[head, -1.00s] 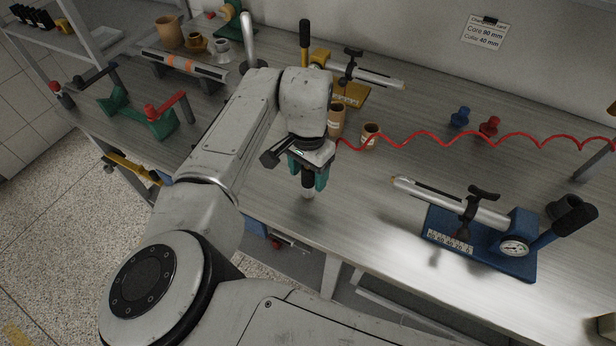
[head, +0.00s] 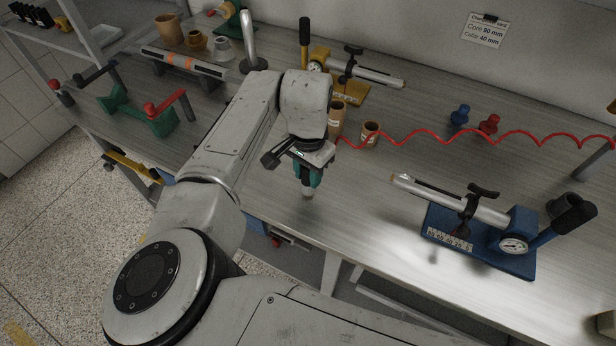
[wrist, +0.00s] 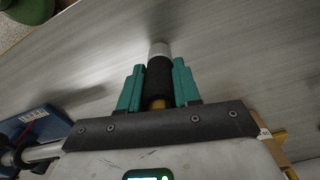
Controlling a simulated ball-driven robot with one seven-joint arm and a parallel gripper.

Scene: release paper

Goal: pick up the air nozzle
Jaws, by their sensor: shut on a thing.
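The air nozzle (wrist: 159,76) is a short cylinder with a black body, a pale grey tip and a brass-coloured part at its near end. In the wrist view it sits between the two teal fingers of my gripper (wrist: 158,82), which are shut on it. In the head view my gripper (head: 309,176) points down over the bench, and the pale nozzle tip (head: 307,192) shows below the fingers. The rest of the nozzle is mostly hidden by the fingers there. I cannot tell exactly how far the tip is from the bench top.
A red coiled hose (head: 450,140) runs from behind my gripper to the right. A blue gauge fixture (head: 480,230) stands at right and a yellow one (head: 350,90) behind. Bench surface (head: 350,210) in front is clear.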

